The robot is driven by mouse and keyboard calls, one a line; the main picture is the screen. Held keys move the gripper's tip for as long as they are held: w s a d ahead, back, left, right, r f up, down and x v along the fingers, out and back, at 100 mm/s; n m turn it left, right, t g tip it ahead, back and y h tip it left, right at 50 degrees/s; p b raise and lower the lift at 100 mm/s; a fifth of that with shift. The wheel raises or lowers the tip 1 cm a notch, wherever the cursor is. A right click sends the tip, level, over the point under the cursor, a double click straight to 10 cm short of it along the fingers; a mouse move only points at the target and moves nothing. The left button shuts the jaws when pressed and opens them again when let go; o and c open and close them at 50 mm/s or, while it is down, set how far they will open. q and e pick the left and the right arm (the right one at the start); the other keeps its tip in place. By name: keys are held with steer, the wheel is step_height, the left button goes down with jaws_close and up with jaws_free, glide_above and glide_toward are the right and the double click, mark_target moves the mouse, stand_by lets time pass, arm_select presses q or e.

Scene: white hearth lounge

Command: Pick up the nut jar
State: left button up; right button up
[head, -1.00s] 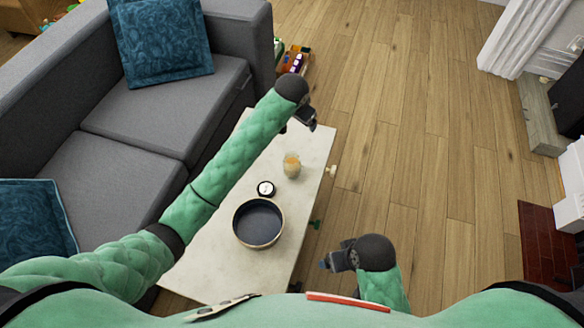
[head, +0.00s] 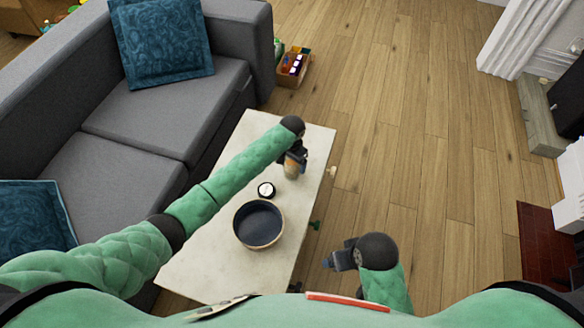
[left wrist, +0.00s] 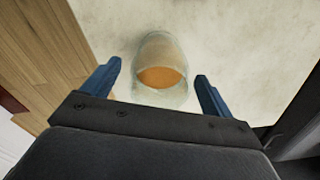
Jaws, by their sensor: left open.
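The nut jar (head: 290,172) stands on the pale coffee table (head: 204,262), partly hidden by my left gripper (head: 294,161) in the head view. In the left wrist view the jar (left wrist: 162,76) is clear glass with an orange-brown content. It lies between the two blue fingers of my left gripper (left wrist: 157,72), with a gap on each side. The left gripper is open and empty, right at the jar. My right gripper (head: 335,262) hangs beyond the table's right edge, away from the jar; its finger opening is not clear.
A dark round bowl (head: 258,224) and a small round white-faced item (head: 266,190) stand on the table near the jar. A grey sofa (head: 130,125) borders the table's left side. The wooden floor (head: 410,150) to the right is open.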

arm_select(q)
steer(key=shift+f, duration=1)
steer(key=c, duration=1.2)
arm_select(e)
steer(key=shift+d+r, duration=0.2)
steer(key=shift+r, duration=0.1)
arm_select(q)
steer(key=shift+r, duration=0.15)
steer(key=shift+r, duration=0.25)
steer(key=d+r+b, duration=0.1)
steer(key=d+r, duration=0.2)
steer(key=d, duration=0.1)
steer(key=d+r, duration=0.3)
steer(key=r, duration=0.1)
steer(key=d+r+b, duration=0.1)
steer(key=d+r, duration=0.2)
steer(key=d, duration=0.1)
steer(key=shift+s+d+r+b, duration=0.15)
steer(key=shift+s+d+b, duration=0.15)
steer(key=shift+s+d, duration=0.1)
arm_select(e)
steer(key=shift+t+y, duration=0.5)
steer(key=a+f, duration=0.1)
steer(key=w+a+f, duration=0.1)
steer(key=a+f, duration=0.1)
steer(key=shift+w+a+f, duration=0.35)
steer(key=shift+a+f, duration=0.05)
